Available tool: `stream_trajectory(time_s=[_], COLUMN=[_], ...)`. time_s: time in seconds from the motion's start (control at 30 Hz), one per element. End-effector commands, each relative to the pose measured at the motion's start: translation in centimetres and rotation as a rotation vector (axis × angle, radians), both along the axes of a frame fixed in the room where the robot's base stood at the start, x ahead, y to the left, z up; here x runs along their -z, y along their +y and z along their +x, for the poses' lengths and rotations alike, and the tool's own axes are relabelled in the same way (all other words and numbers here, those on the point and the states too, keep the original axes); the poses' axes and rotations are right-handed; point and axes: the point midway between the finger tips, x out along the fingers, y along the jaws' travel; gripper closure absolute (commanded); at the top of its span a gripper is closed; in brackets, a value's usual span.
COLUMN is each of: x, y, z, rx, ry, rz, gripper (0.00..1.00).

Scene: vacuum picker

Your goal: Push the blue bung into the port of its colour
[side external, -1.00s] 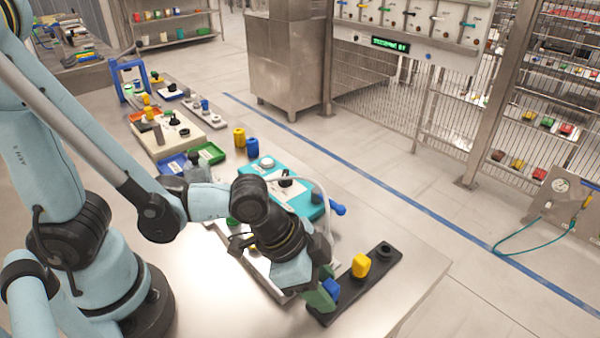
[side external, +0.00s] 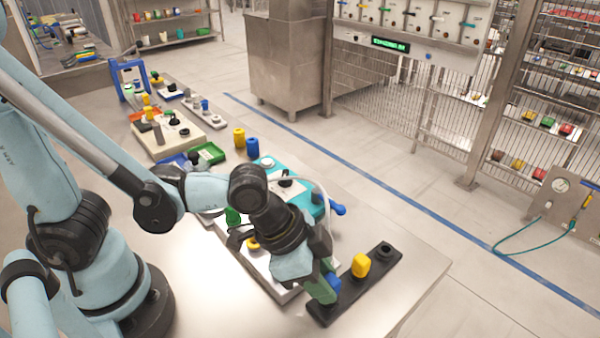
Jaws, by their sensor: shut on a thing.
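My gripper (side external: 324,286), with green fingers, points down at the near end of a black strip (side external: 348,292). It is shut on the blue bung (side external: 334,282), which shows beside the fingers. The bung's lower end is hidden, so I cannot tell whether it is in the strip or above it. A yellow bung (side external: 361,265) stands upright in the middle of the strip. A black fitting (side external: 384,251) is at its far end. A white panel (side external: 262,268) lies partly under my arm, with a green piece (side external: 233,216) and a yellow piece (side external: 253,244). I cannot make out a blue port.
A teal box (side external: 300,195) with a blue handle (side external: 338,210) lies behind my gripper. Yellow and blue pieces (side external: 252,147) stand near the table's back edge, by a green tray (side external: 208,153). The table's front right is clear.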

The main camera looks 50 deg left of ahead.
Motion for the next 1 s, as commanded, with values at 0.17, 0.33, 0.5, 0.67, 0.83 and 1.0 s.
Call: stream_trajectory(time_s=[0.17,0.33,0.5,0.67,0.83,1.0], x=[-0.7,-1.3,-1.9,-2.5,-3.1,-3.4], y=[0.0,0.0,0.0,0.0,0.0,0.0], z=[0.0,0.0,0.0,0.0,0.0,0.0], rx=[0.000,0.000,0.000,0.000,0.000,0.000], ry=[0.000,0.000,0.000,0.000,0.000,0.000], rz=[0.000,0.000,0.000,0.000,0.000,0.000], gripper=[1.00,1.00,1.00,1.00,1.00,1.00])
